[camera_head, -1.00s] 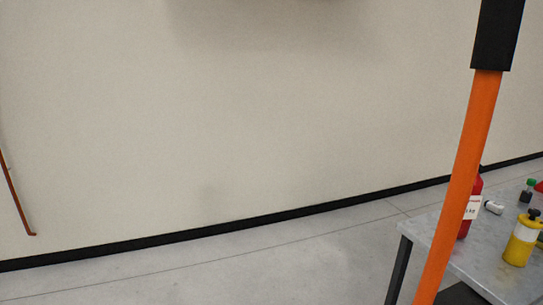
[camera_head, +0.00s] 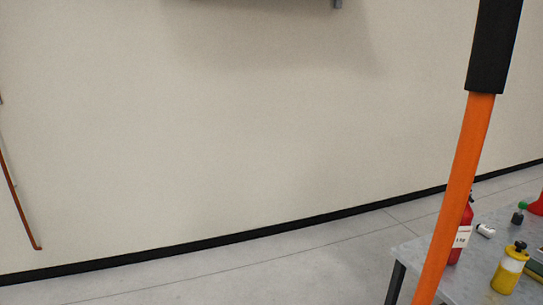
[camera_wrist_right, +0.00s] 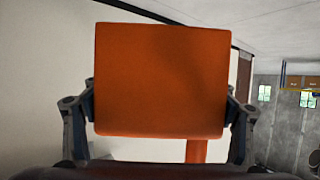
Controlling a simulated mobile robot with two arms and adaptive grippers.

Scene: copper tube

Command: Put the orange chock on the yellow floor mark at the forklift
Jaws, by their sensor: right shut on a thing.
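The orange chock (camera_wrist_right: 160,80) fills the middle of the right wrist view as a flat orange block. My right gripper (camera_wrist_right: 158,122) is shut on it, with one finger at each side. A short orange piece (camera_wrist_right: 197,150) shows below the block. In the head view an orange pole (camera_head: 462,190) with a black upper end (camera_head: 495,45) runs steeply down the right side; I cannot tell whether it is joined to the chock. Neither gripper shows in the head view. The yellow floor mark and the forklift are not in view.
A pale wall (camera_head: 250,130) with a black skirting (camera_head: 230,240) stands ahead. Grey floor (camera_head: 300,270) in front of it is clear. At right, a grey table (camera_head: 480,275) holds a red extinguisher (camera_head: 461,235) and a yellow bottle (camera_head: 509,270). A copper tube (camera_head: 20,205) runs down the left wall.

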